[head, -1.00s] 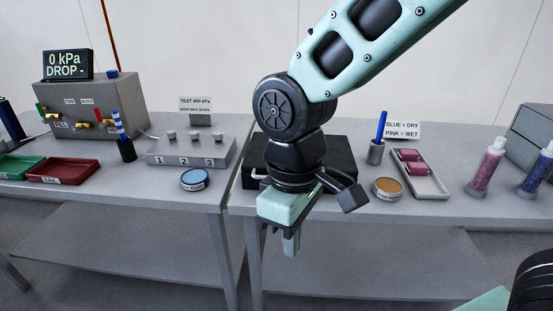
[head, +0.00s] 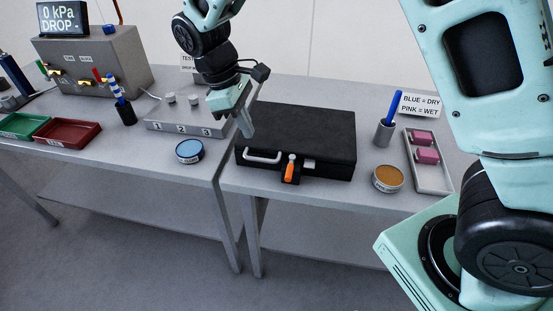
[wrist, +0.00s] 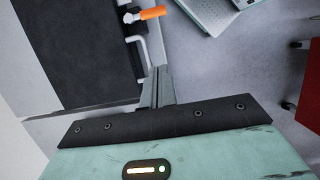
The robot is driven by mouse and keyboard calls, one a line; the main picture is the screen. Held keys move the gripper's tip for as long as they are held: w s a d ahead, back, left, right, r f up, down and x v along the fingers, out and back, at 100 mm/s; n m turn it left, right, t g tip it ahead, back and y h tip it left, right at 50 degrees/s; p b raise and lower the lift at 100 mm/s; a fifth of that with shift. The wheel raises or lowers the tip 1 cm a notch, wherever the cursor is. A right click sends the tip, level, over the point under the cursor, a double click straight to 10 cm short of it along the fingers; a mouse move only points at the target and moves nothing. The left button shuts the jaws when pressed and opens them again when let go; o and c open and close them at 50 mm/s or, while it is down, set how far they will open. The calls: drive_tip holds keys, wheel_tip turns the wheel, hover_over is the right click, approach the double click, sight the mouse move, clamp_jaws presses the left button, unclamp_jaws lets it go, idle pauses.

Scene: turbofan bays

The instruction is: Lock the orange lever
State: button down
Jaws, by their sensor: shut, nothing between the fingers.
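The orange lever (head: 290,170) is on the front side of a closed black case (head: 305,138), next to the case's white handle (head: 262,157). In the head view the lever stands roughly upright, with its pale pivot at the top. In the wrist view the orange lever (wrist: 152,13) shows near the top, beside the black case (wrist: 75,50). My gripper (head: 246,130) points down at the left end of the case, left of the lever and apart from it. Its fingers (wrist: 158,90) are together and empty.
A grey block numbered 1, 2, 3 (head: 185,125) stands left of the case. A blue round tin (head: 189,151) sits in front of it. Right of the case are an orange tin (head: 388,178), a pen cup (head: 384,133) and a tray of pink blocks (head: 440,175).

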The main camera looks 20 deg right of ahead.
sight(289, 172)
drive_tip(key=shift+f, duration=0.1)
drive_tip(key=s+d+f+p, duration=0.4)
drive_tip(key=d+f, duration=0.1)
drive_tip(key=f, duration=0.5)
drive_tip(key=shift+d, duration=0.3)
drive_tip(key=shift+f, duration=0.1)
